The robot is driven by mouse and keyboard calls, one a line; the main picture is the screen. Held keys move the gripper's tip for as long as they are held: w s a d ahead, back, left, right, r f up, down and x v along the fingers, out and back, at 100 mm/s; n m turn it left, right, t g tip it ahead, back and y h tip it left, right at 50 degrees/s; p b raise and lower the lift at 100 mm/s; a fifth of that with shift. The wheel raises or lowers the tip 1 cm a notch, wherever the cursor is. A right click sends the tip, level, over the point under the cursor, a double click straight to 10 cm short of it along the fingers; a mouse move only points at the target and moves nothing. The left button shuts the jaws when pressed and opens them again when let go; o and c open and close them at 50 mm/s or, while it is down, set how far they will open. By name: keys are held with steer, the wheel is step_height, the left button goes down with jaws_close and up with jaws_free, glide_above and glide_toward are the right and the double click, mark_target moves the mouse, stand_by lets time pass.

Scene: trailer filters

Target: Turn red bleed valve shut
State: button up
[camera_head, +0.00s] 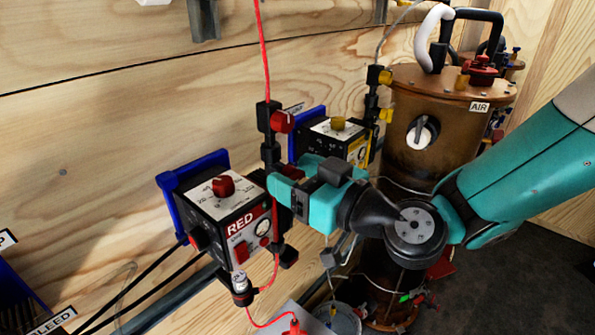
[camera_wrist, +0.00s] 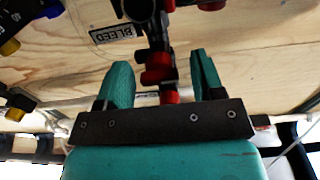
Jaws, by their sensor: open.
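A red valve handle (camera_wrist: 157,70) on a black fitting stands between the two teal fingers of my gripper (camera_wrist: 160,60) in the wrist view. The fingers are open, with a gap visible on each side of the handle. An upside-down BLEED label (camera_wrist: 113,33) is on the wall beside the fitting. In the head view my gripper (camera_head: 285,178) is at the black fitting column (camera_head: 270,150) and hides its lower part. A red knob (camera_head: 282,122) shows on this column above my gripper. I cannot tell whether it is the same handle.
A box marked RED (camera_head: 238,222) with a red knob on top is just left of my gripper. A yellow-knob box (camera_head: 338,138) is behind it. A brown AIR tank (camera_head: 440,100) stands to the right. A red tube (camera_head: 263,50) runs up the wooden wall.

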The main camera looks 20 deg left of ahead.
steer(key=c, duration=0.9)
steer(key=shift+m+b, duration=0.35)
steer(key=shift+m, duration=0.45)
steer(key=o, duration=0.9)
